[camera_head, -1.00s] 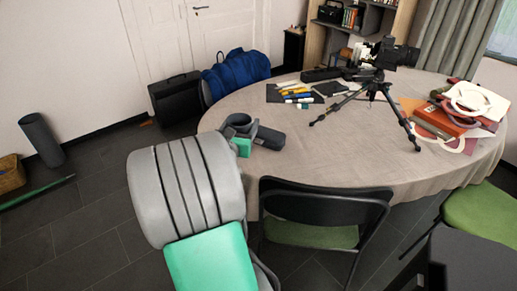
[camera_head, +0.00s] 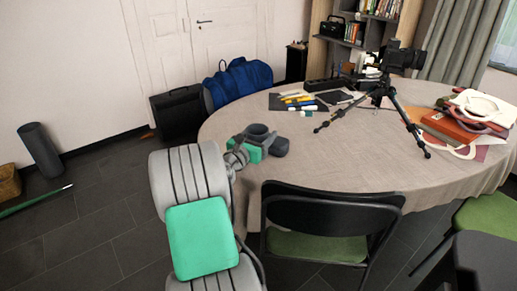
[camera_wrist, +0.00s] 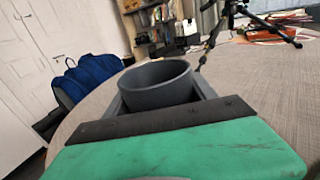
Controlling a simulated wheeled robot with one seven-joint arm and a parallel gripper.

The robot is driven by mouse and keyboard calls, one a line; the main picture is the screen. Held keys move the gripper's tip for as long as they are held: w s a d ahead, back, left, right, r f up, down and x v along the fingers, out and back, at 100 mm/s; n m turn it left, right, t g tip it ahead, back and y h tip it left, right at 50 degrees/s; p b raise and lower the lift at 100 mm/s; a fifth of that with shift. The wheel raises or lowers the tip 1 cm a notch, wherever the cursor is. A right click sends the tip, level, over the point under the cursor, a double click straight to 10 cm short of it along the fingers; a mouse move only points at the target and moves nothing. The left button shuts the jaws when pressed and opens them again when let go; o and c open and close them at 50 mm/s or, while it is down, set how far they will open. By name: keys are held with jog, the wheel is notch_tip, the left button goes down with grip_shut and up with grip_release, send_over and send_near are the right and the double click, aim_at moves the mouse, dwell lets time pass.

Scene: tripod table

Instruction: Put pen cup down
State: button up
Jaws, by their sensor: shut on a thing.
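The pen cup (camera_wrist: 152,88) is a dark grey round cup, upright, and its visible inside looks empty. In the head view the pen cup (camera_head: 257,132) is small, at the left part of the round table (camera_head: 330,165), which has a beige cloth. My gripper (camera_head: 264,140) is shut on it, with dark fingers on either side of the cup in the wrist view (camera_wrist: 160,98). The cup's base is hidden by my gripper, so I cannot tell whether it touches the cloth.
Several pens and markers (camera_head: 298,100) lie on a dark mat behind the cup. A camera on a tripod (camera_head: 380,95) stands further right, with an orange book (camera_head: 450,127) beyond. A black chair (camera_head: 330,215) stands at the front edge. The cloth between is clear.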

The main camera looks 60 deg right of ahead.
jog(key=shift+w+f, duration=0.25)
jog(key=shift+f, duration=0.15)
jog(key=f, duration=0.1)
jog(key=f+b, duration=0.1)
jog(key=f, duration=0.1)
jog(key=shift+w+d+f, duration=0.15)
jog(key=shift+w+f, duration=0.1)
jog(key=shift+f, duration=0.05)
jog(key=shift+r, duration=0.1)
jog(key=o, duration=1.5)
